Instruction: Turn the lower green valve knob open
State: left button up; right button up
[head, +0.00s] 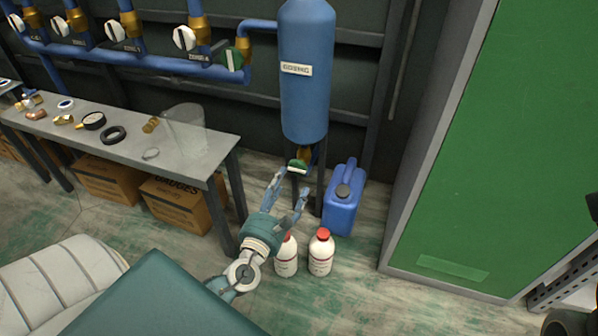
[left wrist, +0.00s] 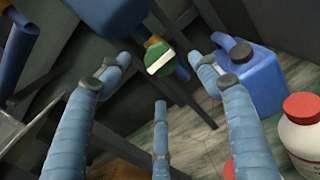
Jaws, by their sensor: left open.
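The lower green valve knob (head: 298,166), with a white bar across its face, sits on a brass fitting under the blue tank (head: 306,75). In the left wrist view the knob (left wrist: 160,58) shows ahead, in the gap between the spread fingers. My left gripper (head: 290,187) is open and empty, just below and in front of the knob in the head view. Its blue fingers (left wrist: 158,85) look apart from the knob. An upper green valve knob (head: 234,59) is on the pipe left of the tank. My right gripper does not show.
A blue jerrycan (head: 342,200) stands right of the tank's legs. Two white bottles with red caps, one (head: 320,253) fully seen, stand close to my left gripper. A grey table (head: 190,150) with fittings is at left. Open floor lies right of the bottles.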

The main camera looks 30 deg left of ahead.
aim_at(297, 170)
pick_arm(q)
jog(key=b+x, duration=0.1)
jog(key=x, duration=0.7)
jog(key=shift+w+a+f, duration=0.1)
jog(key=shift+w, duration=0.15)
jog(key=c, duration=1.2)
